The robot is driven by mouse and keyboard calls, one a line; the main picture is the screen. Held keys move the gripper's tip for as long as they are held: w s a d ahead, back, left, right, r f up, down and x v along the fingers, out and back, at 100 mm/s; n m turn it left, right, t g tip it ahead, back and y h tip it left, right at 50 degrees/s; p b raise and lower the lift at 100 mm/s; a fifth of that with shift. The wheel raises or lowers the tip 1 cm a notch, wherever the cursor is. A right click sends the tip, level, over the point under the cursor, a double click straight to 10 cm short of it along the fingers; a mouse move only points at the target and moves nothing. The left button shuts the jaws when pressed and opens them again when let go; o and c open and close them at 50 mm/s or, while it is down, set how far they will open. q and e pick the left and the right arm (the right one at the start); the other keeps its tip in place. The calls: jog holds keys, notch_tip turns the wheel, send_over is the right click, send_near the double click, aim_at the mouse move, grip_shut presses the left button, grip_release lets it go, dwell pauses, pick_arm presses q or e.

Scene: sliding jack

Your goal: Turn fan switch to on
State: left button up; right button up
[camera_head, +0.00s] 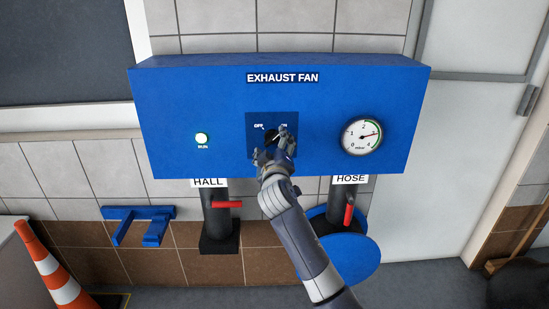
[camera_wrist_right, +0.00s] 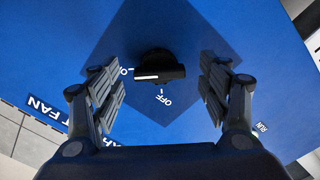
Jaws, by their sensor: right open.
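The fan switch is a black rotary knob (camera_wrist_right: 172,70) on a dark blue square plate (camera_head: 254,150) of the blue EXHAUST FAN panel (camera_head: 330,90). In the head view, OFF is at the plate's upper left and ON at its upper right. My left gripper is not in view.
The RUN lamp (camera_head: 202,139) glows pale green. A round gauge (camera_head: 361,136) is at the panel's right, its needle pointing right. Below are HALL and HOSE pipes with red levers (camera_head: 227,205) (camera_head: 349,215). An orange-white cone (camera_head: 50,266) stands at lower left.

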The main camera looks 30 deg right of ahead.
jog(key=v, duration=1)
jog(key=shift+s+a, duration=0.25)
jog(key=shift+s, duration=0.05)
